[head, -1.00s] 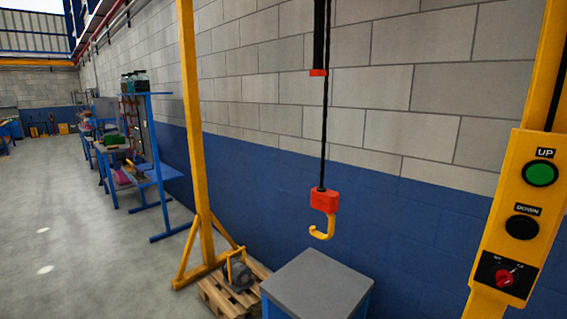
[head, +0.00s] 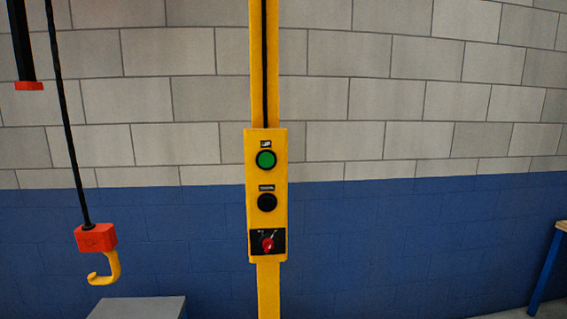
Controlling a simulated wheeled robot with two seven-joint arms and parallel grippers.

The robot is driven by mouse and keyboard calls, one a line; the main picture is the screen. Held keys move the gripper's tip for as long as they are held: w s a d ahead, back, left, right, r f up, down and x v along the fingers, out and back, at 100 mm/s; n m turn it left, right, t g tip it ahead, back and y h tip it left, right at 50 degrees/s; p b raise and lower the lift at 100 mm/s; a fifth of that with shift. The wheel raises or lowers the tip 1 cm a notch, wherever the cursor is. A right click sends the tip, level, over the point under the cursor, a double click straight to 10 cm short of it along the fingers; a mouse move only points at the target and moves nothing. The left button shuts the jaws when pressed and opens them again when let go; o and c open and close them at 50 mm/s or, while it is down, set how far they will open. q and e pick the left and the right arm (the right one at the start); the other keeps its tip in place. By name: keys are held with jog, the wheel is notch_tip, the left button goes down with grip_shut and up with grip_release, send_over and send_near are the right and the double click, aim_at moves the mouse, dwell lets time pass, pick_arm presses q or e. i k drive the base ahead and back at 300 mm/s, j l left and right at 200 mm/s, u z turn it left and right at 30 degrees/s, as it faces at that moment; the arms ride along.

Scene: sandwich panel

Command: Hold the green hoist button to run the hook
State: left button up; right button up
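The green hoist button (head: 266,159) is the top button on a yellow control box (head: 280,190), near the middle of the head view. A black button (head: 267,202) sits below it, and a red rotary switch (head: 267,244) is at the bottom. The yellow hook (head: 107,270) hangs under a red block (head: 96,238) on a black cable at the left. The hook hangs free, above and to the left of a grey-topped block. Neither of my grippers shows in this view.
The control box is on a yellow post (head: 268,290) in front of a blue and grey block wall (head: 400,240). A grey-topped block (head: 140,307) stands at the lower left. Part of a blue-legged table (head: 546,265) shows at the right edge.

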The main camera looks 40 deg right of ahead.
aim_at(267, 161)
jog(key=z, duration=0.95)
